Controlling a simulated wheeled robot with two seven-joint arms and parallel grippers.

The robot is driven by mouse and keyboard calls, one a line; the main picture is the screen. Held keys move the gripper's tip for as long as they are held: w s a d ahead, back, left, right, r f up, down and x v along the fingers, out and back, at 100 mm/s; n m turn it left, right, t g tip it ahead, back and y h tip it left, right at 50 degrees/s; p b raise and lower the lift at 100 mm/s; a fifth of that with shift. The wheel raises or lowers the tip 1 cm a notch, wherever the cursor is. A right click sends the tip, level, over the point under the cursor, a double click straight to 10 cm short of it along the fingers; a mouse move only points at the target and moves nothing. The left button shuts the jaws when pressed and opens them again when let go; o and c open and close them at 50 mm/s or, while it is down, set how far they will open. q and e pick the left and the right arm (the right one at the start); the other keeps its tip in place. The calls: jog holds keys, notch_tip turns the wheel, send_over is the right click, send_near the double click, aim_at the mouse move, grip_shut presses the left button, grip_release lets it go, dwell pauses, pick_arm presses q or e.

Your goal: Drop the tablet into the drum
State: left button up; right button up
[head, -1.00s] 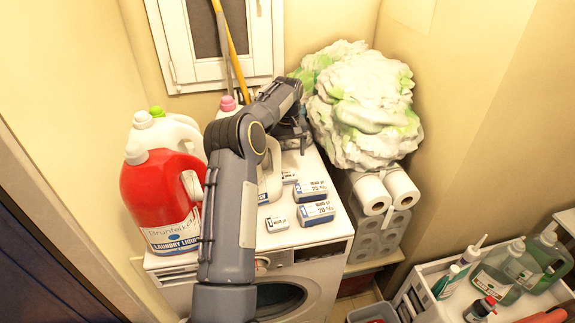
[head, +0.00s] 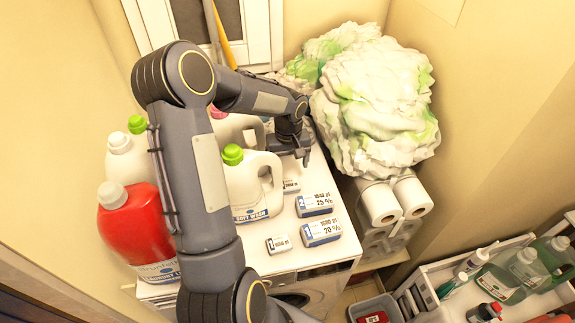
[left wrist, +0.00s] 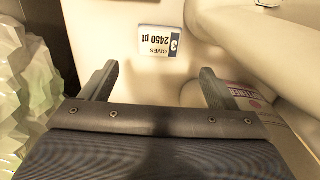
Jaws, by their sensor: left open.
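Several small white labelled blocks lie on the washer top (head: 262,262): a small one (head: 278,244) in front, two larger blue-edged ones (head: 315,204) (head: 321,232), and a small one (head: 291,185) behind them. I cannot tell which is the tablet. My left gripper (head: 297,156) is open and empty, pointing down over the back of the washer top. In the left wrist view a white block marked 3 (left wrist: 159,41) lies beyond the open fingers (left wrist: 158,86), apart from them. The drum is inside the washer; only part of its dark round door (head: 292,299) shows past my arm.
A green-capped white jug (head: 246,187), a red detergent jug (head: 137,230) and another white jug (head: 128,160) crowd the washer's left. A green-white bundle (head: 380,105) rises on paper rolls (head: 380,204) at right. A shelf of bottles (head: 505,275) and a grey bin (head: 376,305) stand lower right.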

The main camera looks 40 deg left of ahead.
aim_at(289, 189)
pick_arm(q)
jog(key=shift+s+d+f+b, duration=0.2)
jog(key=shift+f+b, duration=0.2)
jog(key=shift+f, duration=0.15)
jog(key=shift+s+d+f+b, duration=0.15)
jog(key=shift+f+b, duration=0.2)
jog(key=shift+f, duration=0.2)
notch_tip(289, 189, down, 6)
jog(key=b, duration=0.3)
jog(key=shift+w+d+r, duration=0.1)
jog(key=shift+w+r, duration=0.05)
jog(key=shift+c, duration=0.3)
jog(key=c, duration=1.1)
jog(key=shift+r, duration=0.1)
jog(key=shift+r, duration=0.1)
notch_tip(289, 189, up, 18)
jog(key=shift+f+b, duration=0.1)
jog(key=shift+b, duration=0.4)
